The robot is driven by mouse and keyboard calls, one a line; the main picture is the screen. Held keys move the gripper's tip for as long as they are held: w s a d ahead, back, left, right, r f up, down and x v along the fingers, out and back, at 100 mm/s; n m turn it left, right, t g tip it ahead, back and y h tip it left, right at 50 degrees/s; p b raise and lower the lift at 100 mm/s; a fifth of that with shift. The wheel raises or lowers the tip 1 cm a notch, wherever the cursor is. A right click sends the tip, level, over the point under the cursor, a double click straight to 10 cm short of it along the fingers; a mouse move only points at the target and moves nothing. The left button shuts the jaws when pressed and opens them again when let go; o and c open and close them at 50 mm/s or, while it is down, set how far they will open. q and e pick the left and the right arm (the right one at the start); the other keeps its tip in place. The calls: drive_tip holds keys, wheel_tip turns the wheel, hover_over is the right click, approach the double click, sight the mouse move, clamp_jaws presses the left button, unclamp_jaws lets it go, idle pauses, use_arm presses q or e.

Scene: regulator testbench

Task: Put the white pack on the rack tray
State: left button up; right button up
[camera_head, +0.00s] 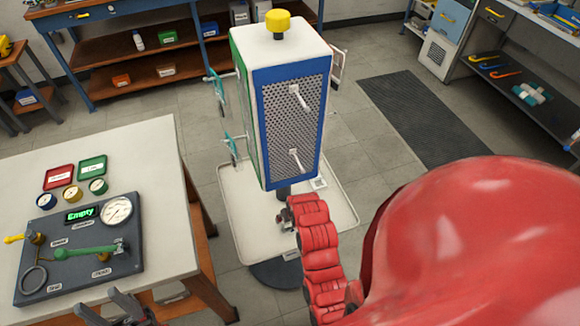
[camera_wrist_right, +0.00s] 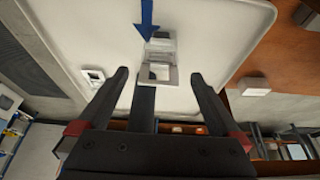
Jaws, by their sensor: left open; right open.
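The rack tray (camera_head: 248,220) is a pale flat tray low around the rack's post; it fills much of the right wrist view (camera_wrist_right: 225,40). A small white and grey block (camera_wrist_right: 158,72), which looks like the white pack, shows over the tray in the right wrist view, between the fingertips in the picture. I cannot tell whether it touches the tray. My right gripper (camera_wrist_right: 159,76) is open over the tray, with nothing clamped. In the head view its arm hides part of the tray. My left gripper (camera_head: 124,308) is open and empty at the bottom left, near the table's front edge.
The blue and white perforated rack (camera_head: 290,110) with a yellow knob stands above the tray. A patterned white square (camera_head: 318,184) lies at the tray's right side. The table at left bears a gauge panel (camera_head: 80,245). A dark mat (camera_head: 420,115) lies on the floor at right.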

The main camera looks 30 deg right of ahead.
drive_tip(key=v, duration=0.4)
drive_tip(key=shift+b, duration=0.35)
